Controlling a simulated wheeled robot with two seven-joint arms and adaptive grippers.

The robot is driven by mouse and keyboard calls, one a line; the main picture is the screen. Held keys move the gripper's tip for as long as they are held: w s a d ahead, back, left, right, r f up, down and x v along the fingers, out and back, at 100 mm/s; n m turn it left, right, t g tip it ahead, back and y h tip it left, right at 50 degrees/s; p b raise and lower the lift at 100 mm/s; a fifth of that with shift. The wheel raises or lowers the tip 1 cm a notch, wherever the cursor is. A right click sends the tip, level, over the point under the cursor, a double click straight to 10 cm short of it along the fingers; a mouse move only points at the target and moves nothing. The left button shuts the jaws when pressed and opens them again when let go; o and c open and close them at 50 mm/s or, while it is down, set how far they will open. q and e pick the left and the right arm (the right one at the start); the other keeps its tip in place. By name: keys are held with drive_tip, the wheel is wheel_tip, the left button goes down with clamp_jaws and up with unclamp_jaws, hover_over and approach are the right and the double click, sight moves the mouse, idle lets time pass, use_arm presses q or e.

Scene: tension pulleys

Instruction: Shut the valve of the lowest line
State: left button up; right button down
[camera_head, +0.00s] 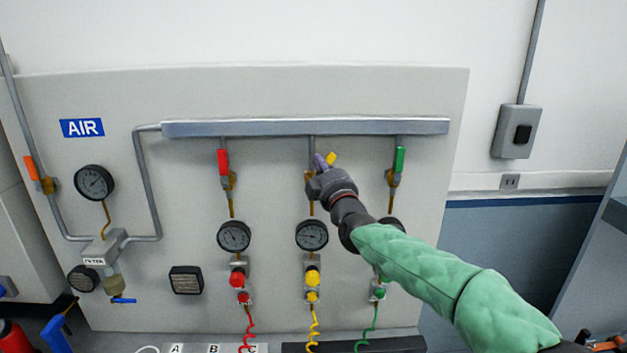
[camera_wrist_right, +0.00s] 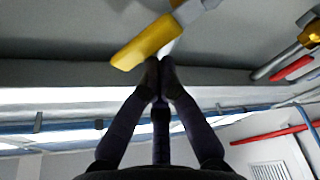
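Three drop lines hang from a grey header pipe (camera_head: 300,128). The red valve handle (camera_head: 223,162) and green valve handle (camera_head: 400,159) stand upright along their pipes. The yellow valve handle (camera_head: 331,158) is tilted to the right, off its pipe's line. My right gripper (camera_head: 322,165) is at the yellow valve and hides part of it. In the right wrist view its fingertips (camera_wrist_right: 160,65) are together, just by the yellow handle (camera_wrist_right: 146,42); contact is unclear. The red line's gauge (camera_head: 234,236) and yellow line's gauge (camera_head: 312,235) show, needles too small to read. My arm mostly hides the green line's gauge. My left gripper is out of view.
Coloured coiled hoses (camera_head: 313,325) hang below. A switch box (camera_head: 517,131) is on the right wall. The space before the red line is clear.

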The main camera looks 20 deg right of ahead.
drive_tip(key=shift+s+d+f+m+h+b, duration=0.2)
drive_tip(key=shift+d+f+m+h+b, duration=0.7)
drive_tip(key=shift+m, duration=1.35)
drive_tip(key=shift+s+d+f+m+h+b, duration=0.15)
drive_tip(key=shift+d+f+m+h+b, duration=0.3)
drive_tip(key=shift+m+h+b, duration=1.35)
drive_tip(key=shift+s+d+f+m+h+b, duration=0.25)
drive_tip(key=shift+d+f+m+b, duration=0.5)
drive_tip(key=shift+m, duration=2)
drive_tip(key=shift+a, duration=0.1)
